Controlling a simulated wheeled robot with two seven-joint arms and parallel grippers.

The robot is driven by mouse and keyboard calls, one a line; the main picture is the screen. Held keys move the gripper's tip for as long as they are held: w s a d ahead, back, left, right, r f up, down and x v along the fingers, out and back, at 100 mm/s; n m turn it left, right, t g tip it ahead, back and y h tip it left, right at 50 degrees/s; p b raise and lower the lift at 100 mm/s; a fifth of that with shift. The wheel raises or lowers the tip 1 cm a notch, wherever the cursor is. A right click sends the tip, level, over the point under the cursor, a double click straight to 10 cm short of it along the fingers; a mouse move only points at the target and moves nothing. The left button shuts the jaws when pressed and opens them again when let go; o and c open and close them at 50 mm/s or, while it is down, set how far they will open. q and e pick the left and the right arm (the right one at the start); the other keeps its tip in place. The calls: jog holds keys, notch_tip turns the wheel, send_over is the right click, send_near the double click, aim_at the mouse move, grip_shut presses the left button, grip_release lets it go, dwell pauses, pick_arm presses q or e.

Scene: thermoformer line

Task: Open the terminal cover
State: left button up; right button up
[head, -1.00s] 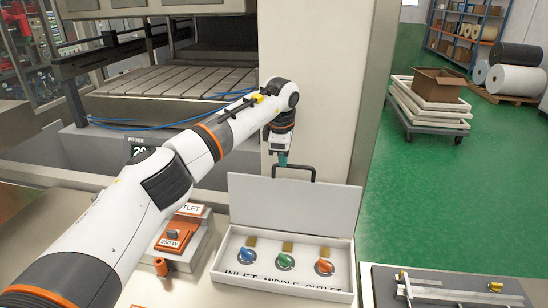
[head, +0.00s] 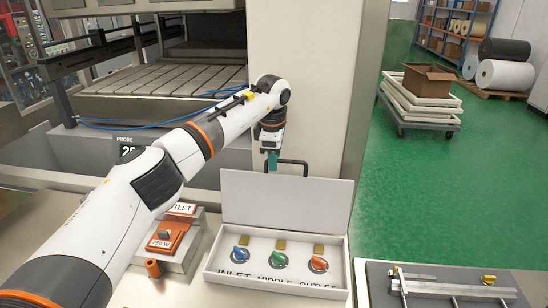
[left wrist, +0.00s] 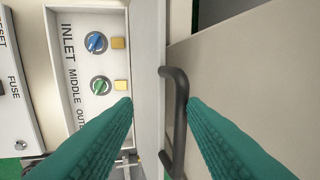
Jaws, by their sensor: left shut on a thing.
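The terminal cover (head: 287,200) is a pale lid that stands raised, close to upright, at the back edge of its box (head: 215,262). Its black bar handle (head: 292,162) is on the top edge and also shows in the left wrist view (left wrist: 181,100). My left gripper (head: 271,161) is at the left part of the handle and shut on it. Its teal fingers (left wrist: 160,102) lie on both sides of the lid's edge and handle in the left wrist view. The exact contact is not clear. My right gripper is not in view.
The open box shows a blue knob (head: 240,253), a green knob (head: 279,259) and an orange knob (head: 318,263). A grey post (head: 305,80) stands behind the lid. An orange 250 W block (head: 168,238) is left, a dark board with a metal gauge (head: 445,290) right.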

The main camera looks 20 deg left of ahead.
pick_arm(q)
jog(key=b+v, duration=0.3)
jog(key=v, duration=0.8)
jog(key=shift+w+r, duration=0.15)
jog(key=shift+w, duration=0.1)
jog(key=shift+s, duration=0.1)
